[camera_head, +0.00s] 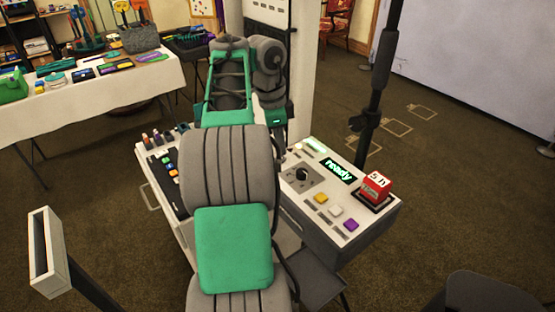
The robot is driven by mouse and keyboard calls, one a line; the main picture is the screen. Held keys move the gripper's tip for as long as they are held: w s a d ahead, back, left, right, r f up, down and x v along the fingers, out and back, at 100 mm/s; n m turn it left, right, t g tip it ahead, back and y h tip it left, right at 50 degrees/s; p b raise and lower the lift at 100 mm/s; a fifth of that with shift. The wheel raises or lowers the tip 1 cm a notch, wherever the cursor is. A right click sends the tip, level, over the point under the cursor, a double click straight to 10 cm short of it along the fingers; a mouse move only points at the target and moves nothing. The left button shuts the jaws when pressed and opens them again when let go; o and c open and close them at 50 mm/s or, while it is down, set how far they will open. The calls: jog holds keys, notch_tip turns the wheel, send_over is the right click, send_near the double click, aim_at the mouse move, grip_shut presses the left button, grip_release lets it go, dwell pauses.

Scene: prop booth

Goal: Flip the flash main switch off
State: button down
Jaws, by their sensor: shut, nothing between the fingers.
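A white control console (345,250) stands in the middle, with a lit green display (339,171) reading "ready". It carries a black rotary knob (302,174), a lit pale green strip (314,145), yellow, white and purple buttons (335,210), and a red block (376,184) with white markings on a dark base. I cannot tell which control is the flash main switch. My gripper (279,132) is shut and empty near the console's back edge. My arm hides its fingertips and the middle of the console.
A white-covered table (95,95) with props is at the left.

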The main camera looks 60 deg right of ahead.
aim_at(280, 158)
jog(key=shift+f+b, duration=0.8)
jog(key=shift+f, duration=0.1)
notch_tip(280, 158, up, 7)
jog(key=p, duration=0.7)
dwell(0.4)
